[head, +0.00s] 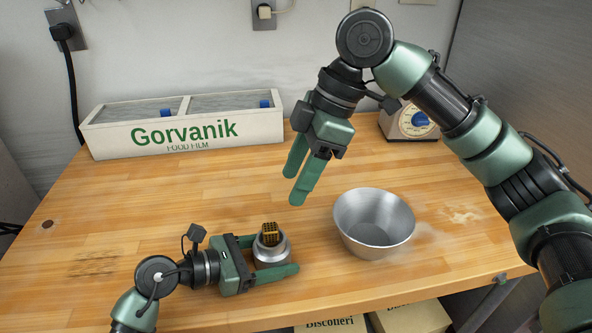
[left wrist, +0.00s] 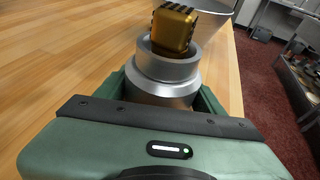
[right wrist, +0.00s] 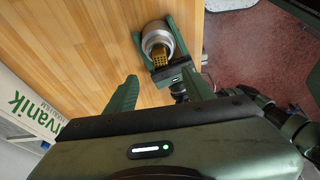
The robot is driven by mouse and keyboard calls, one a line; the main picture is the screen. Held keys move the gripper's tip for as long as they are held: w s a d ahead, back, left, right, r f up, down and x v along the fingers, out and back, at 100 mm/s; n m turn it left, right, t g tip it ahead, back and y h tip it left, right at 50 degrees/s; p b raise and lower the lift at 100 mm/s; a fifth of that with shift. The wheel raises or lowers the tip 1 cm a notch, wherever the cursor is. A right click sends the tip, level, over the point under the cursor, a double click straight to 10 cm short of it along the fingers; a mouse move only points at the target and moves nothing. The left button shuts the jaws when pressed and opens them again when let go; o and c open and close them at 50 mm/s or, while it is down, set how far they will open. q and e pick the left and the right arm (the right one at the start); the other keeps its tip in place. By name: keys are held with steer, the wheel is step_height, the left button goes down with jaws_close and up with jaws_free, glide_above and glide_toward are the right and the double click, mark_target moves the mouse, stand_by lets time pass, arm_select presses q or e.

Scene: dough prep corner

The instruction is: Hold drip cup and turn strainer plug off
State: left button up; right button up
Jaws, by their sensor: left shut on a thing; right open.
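The drip cup (head: 272,256) is a small grey metal cup standing on the wooden table. The strainer plug (head: 270,233) is a brass-coloured, dark-slotted block seated in the top of the cup. My left gripper (head: 274,254) is shut on the cup, with its fingers on both sides. In the left wrist view the plug (left wrist: 174,30) rises above the cup's collar (left wrist: 166,68). My right gripper (head: 300,182) is open and empty, above the table, behind and above the cup. In the right wrist view the plug (right wrist: 159,56) and cup (right wrist: 157,36) lie beyond its fingers.
A metal bowl (head: 374,222) stands right of the cup, with pale powder beside it. A white Gorvanik food film box (head: 185,130) stands at the back left, and a scale with a blue knob (head: 408,122) at the back right. The left part of the table is clear.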

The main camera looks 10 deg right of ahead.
mark_target(272, 226)
steer(key=x, duration=1.1)
steer(key=shift+a+f, duration=0.2)
steer(key=shift+f, duration=0.1)
jaws_close()
steer(key=c, duration=0.7)
jaws_free()
jaws_close()
steer(key=shift+n+g, duration=0.5)
steer(key=shift+n, duration=0.8)
steer(key=shift+w+n+g, duration=0.1)
steer(key=shift+n+g, duration=0.4)
steer(key=shift+n, duration=0.8)
